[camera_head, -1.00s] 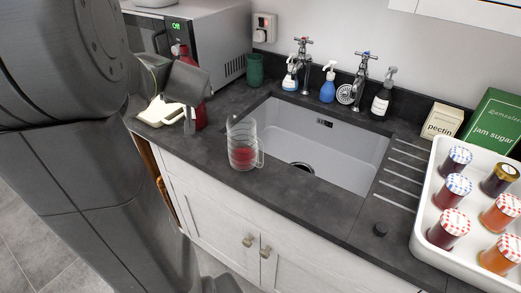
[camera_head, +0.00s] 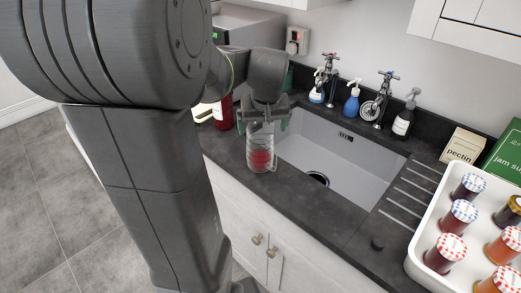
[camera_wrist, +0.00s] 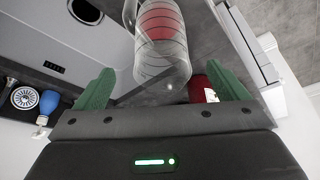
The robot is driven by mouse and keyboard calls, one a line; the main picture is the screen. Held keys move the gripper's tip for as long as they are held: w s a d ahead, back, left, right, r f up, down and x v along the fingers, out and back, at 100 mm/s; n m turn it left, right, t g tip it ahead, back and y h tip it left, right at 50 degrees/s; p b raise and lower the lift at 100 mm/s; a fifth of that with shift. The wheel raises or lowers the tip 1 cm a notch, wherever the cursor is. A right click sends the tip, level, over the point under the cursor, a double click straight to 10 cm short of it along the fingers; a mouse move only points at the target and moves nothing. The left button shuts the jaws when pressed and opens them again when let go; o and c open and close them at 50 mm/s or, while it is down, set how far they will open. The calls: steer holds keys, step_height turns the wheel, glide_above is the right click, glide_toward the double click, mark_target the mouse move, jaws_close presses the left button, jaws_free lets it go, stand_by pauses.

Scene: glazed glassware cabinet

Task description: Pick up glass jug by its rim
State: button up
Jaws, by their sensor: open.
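The clear glass jug (camera_head: 260,158) stands upright on the dark worktop, left of the sink. It has thin ring markings and something red shows in its lower part. My gripper (camera_head: 263,126) points down over the jug, close to its rim. In the wrist view the jug (camera_wrist: 162,45) lies between my two green fingers, with its rim toward the gripper body. My gripper (camera_wrist: 162,80) is open, with a gap on each side of the glass. The exact height of the fingertips against the rim is hard to tell.
The sink (camera_head: 335,155) is just right of the jug. A red bottle (camera_head: 222,112) stands behind left. A white tray (camera_head: 415,262) of jam jars is at right.

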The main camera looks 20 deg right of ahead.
mark_target(260, 135)
steer(key=x, duration=0.3)
steer(key=w+p+x, duration=0.1)
steer(key=x, duration=0.2)
steer(key=shift+r, duration=0.2)
steer(key=shift+w+d+f, duration=0.1)
steer(key=shift+w+f, duration=0.1)
steer(key=shift+f, duration=0.35)
steer(key=shift+c, duration=0.4)
steer(key=c, duration=1.4)
steer(key=shift+c, duration=0.6)
steer(key=shift+r, duration=0.2)
